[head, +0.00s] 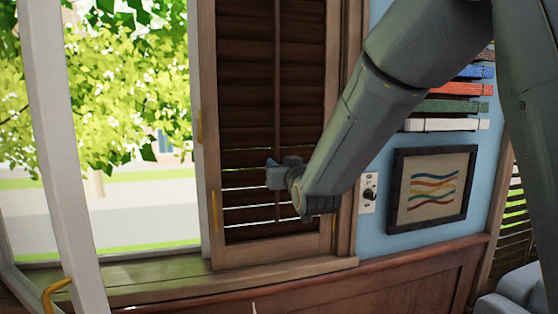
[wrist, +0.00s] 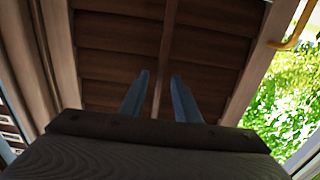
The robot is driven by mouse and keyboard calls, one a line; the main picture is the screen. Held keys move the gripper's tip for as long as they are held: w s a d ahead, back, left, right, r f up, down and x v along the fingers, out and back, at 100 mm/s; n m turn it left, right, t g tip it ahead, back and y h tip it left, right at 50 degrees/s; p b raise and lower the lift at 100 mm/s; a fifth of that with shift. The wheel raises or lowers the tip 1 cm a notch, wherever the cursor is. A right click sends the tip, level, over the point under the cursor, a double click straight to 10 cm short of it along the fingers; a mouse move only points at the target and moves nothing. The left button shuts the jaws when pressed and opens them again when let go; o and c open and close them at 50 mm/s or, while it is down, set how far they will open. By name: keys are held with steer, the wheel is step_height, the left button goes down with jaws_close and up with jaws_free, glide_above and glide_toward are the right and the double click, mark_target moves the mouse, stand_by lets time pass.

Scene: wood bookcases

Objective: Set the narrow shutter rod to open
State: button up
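The narrow shutter rod (head: 277,75) runs vertically down the middle of the dark wooden shutter (head: 240,100). In the wrist view the rod (wrist: 165,50) passes between the two fingertips of my gripper (wrist: 160,76). The fingers are apart, with a gap on each side of the rod. In the head view my gripper (head: 284,168) is at the lower part of the shutter and hides part of the rod. The upper slats look closed and dark. Thin bright gaps show between several lower slats.
An open window with a white frame (head: 65,150) is at the left, above a wooden sill (head: 150,280). A framed picture (head: 432,188), a wall switch plate (head: 368,192) and colored slats (head: 460,89) are on the blue wall at right.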

steer(key=shift+w+a, duration=0.15)
steer(key=shift+w, duration=0.4)
jaws_close()
steer(key=shift+s+f+b, duration=0.25)
steer(key=shift+f+b, duration=0.35)
steer(key=shift+f, duration=0.15)
steer(key=shift+s+f+b, duration=0.2)
steer(key=shift+f+b, duration=0.45)
steer(key=shift+f, duration=0.1)
steer(key=shift+s+f+b, duration=0.25)
steer(key=shift+f+b, duration=0.35)
steer(key=shift+f, duration=0.15)
